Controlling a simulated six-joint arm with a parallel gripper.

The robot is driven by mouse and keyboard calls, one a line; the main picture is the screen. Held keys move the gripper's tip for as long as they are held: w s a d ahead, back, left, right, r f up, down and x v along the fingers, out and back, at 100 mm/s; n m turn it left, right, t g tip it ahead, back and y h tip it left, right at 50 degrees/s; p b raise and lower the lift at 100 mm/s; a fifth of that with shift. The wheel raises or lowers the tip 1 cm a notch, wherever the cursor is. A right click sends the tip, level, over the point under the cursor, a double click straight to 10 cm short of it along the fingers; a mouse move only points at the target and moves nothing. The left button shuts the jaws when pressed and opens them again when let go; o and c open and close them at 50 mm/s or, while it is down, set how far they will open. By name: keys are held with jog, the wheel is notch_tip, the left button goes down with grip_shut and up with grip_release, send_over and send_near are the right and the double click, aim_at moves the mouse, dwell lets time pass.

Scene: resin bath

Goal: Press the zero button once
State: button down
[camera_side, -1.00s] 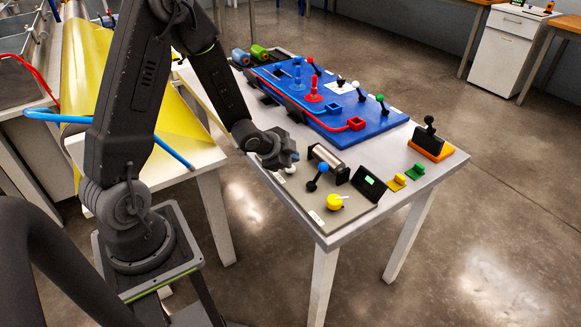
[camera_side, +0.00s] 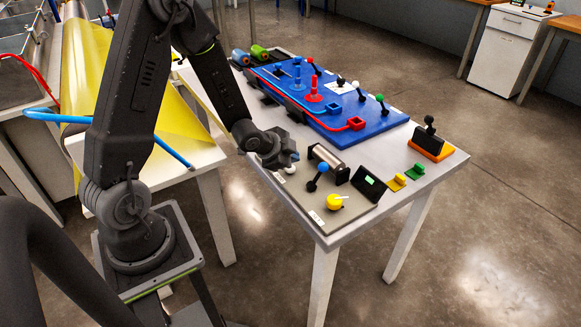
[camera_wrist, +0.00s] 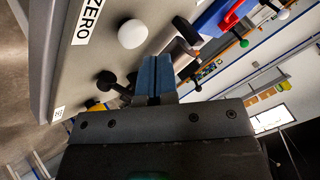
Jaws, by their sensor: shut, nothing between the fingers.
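The zero button is a white round knob (camera_wrist: 132,33) beside a white label reading ZERO (camera_wrist: 85,20) in the wrist view, on a grey panel (camera_wrist: 75,65). In the side view a sliver of the white button (camera_side: 290,171) shows just below my gripper, which hides part of it. My gripper (camera_side: 291,157) is shut and empty, over the back left of the panel. In the wrist view its blue-grey fingertips (camera_wrist: 156,66) lie together, below and right of the button in the picture. A gap seems to part them from the button.
A blue board (camera_side: 376,125) with red and blue parts lies behind. Yellow and green pieces sit at the right.

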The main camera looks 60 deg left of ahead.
jog(key=shift+f, duration=0.1)
dwell(0.7)
jog(key=shift+f, duration=0.3)
jog(key=shift+f, duration=0.55)
dwell(0.9)
jog(key=shift+r, duration=0.95)
jog(key=shift+r, duration=0.1)
jog(key=shift+r, duration=2.45)
